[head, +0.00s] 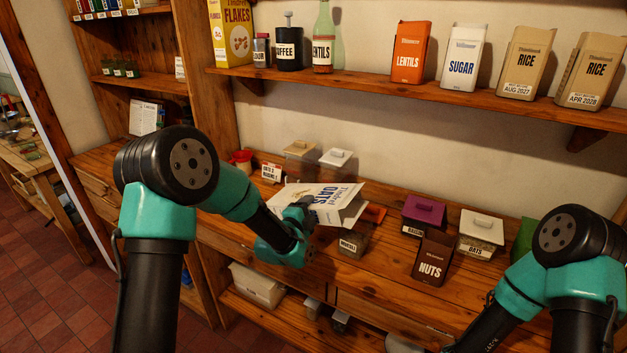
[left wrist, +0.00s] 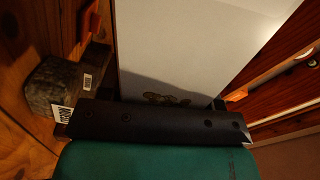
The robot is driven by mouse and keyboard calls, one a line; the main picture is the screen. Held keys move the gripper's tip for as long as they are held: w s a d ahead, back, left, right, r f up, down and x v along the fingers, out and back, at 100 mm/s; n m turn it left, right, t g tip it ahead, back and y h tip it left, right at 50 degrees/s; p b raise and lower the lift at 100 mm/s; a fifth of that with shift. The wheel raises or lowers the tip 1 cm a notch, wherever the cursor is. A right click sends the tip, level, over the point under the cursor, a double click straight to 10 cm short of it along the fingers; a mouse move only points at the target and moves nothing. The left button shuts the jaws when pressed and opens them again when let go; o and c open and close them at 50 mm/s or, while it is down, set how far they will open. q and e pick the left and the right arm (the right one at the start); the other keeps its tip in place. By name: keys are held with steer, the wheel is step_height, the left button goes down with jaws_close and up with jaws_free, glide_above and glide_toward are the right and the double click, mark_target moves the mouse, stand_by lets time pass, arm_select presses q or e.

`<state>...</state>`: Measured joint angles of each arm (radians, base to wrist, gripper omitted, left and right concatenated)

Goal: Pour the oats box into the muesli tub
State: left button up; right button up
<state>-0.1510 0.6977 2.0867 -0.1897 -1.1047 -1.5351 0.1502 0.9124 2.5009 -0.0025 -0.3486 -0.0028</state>
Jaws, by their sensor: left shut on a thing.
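The oats box (head: 335,196) is white with blue lettering. My left gripper (head: 303,210) is shut on it and holds it strongly tilted above the counter. In the left wrist view the box (left wrist: 190,45) fills the middle as a pale panel, with a small brown patch near the gripper. The muesli tub (head: 352,244) is a small labelled tub just below and right of the box. It also shows in the left wrist view (left wrist: 57,88), left of the box. I cannot see any oats falling. My right gripper is out of view.
An orange item (head: 374,213) lies behind the muesli tub. To the right stand a brown nuts box (head: 431,258), a purple-lidded tub (head: 424,210) and a white-lidded oats tub (head: 481,229). Two lidded tubs (head: 336,157) stand behind the oats box. A wall shelf (head: 430,93) runs above.

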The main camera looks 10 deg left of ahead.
mark_target(316, 202)
arm_select(q)
steer(key=n, duration=0.3)
steer(key=r+n, duration=0.1)
steer(key=n, duration=0.2)
steer(key=shift+s+d+r, duration=0.1)
steer(key=shift+d+r, duration=0.1)
stand_by(0.4)
steer(key=n, duration=0.1)
steer(key=d+r+n, duration=0.1)
steer(key=n, duration=0.1)
steer(key=r+n, duration=0.1)
steer(key=n, duration=0.1)
steer(key=shift+s+d+r, duration=0.25)
steer(key=shift+s+d, duration=0.05)
steer(key=shift+d, duration=0.1)
steer(key=shift+a, duration=0.1)
